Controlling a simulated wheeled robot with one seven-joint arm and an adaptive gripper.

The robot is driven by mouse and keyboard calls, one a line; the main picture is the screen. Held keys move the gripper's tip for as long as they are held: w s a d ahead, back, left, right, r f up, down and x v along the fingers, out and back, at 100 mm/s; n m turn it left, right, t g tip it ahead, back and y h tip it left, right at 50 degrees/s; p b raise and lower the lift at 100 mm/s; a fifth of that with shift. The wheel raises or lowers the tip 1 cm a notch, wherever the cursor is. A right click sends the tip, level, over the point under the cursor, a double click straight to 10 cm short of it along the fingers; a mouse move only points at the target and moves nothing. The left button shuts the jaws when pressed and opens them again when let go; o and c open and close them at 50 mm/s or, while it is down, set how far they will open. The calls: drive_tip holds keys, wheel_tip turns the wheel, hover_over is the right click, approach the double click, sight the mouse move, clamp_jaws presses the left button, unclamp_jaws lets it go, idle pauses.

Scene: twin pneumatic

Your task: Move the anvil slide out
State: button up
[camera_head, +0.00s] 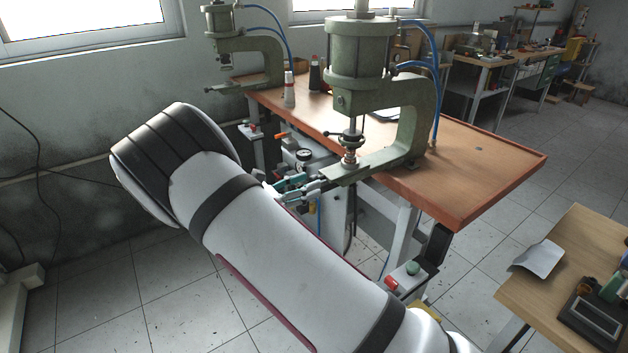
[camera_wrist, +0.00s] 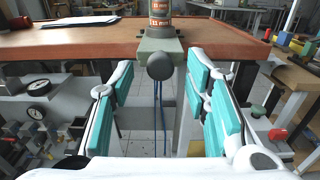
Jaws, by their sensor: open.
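The near green press (camera_head: 372,90) stands on the workbench. Its anvil slide (camera_wrist: 155,46) is a grey-green block at the bench's front edge in the wrist view, with a dark round knob (camera_wrist: 160,66) on its near end. A coppery, banded cylindrical part (camera_wrist: 160,14) stands above the slide. My gripper (camera_wrist: 160,78) is open, with teal pads to the left and right of the knob and visible gaps on both sides. In the head view my gripper (camera_head: 300,188) is at the slide's front end, where the knob is hard to make out.
The orange-brown workbench (camera_head: 480,150) bears a second press (camera_head: 232,50) further back. Gauges (camera_wrist: 38,88) and a grey unit sit below the bench on the left. A button box (camera_head: 410,275) hangs at the right. A wooden table (camera_head: 580,240) stands at lower right.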

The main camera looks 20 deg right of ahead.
drive_tip(key=shift+x, duration=1.65)
drive_tip(key=shift+a, duration=0.1)
clamp_jaws()
